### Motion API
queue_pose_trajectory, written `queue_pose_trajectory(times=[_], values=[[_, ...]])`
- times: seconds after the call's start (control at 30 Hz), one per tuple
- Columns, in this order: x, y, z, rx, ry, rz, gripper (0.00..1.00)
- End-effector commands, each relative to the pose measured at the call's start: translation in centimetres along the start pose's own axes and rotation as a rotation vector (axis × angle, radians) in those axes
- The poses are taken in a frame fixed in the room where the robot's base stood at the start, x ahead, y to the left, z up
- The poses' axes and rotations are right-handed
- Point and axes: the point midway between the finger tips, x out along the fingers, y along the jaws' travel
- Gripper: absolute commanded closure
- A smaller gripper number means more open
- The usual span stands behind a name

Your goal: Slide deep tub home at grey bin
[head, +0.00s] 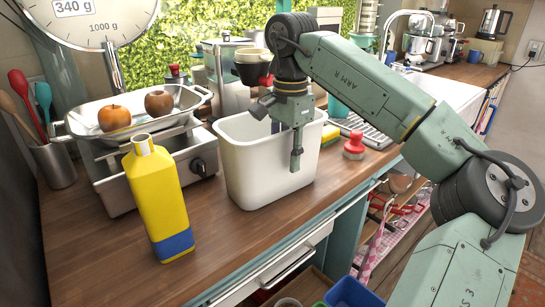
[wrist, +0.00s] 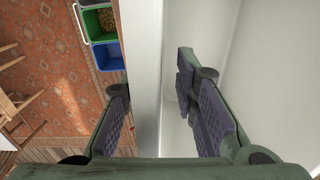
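The deep tub (head: 250,165), white and open-topped, stands upright on the wooden counter. My gripper (head: 297,158) reaches down over its right-front wall. In the wrist view the tub's wall (wrist: 146,120) runs between my two spread fingers (wrist: 152,78). One finger is outside the tub and one inside, with a visible gap between the inner finger and the wall.
A yellow bottle (head: 161,200) stands left of the tub, and a scale (head: 150,160) with two apples behind it. Blue (wrist: 107,56) and green (wrist: 100,22) bins sit low down, beyond the counter's front edge.

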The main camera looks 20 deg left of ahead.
Motion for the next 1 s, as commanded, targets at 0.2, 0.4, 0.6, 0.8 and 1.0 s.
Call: queue_pose_trajectory(times=[0.2, 0.4, 0.6, 0.8, 1.0], values=[[1.0, 0.01, 0.05, -0.001, 0.0, -0.001, 0.73], [0.99, 0.0, 0.05, -0.001, -0.001, -0.001, 0.78], [0.98, 0.0, 0.05, -0.001, -0.001, -0.001, 0.91], [0.97, 0.0, 0.05, -0.001, -0.001, 0.0, 1.0], [0.98, 0.01, 0.05, -0.001, -0.001, 0.0, 1.0]])
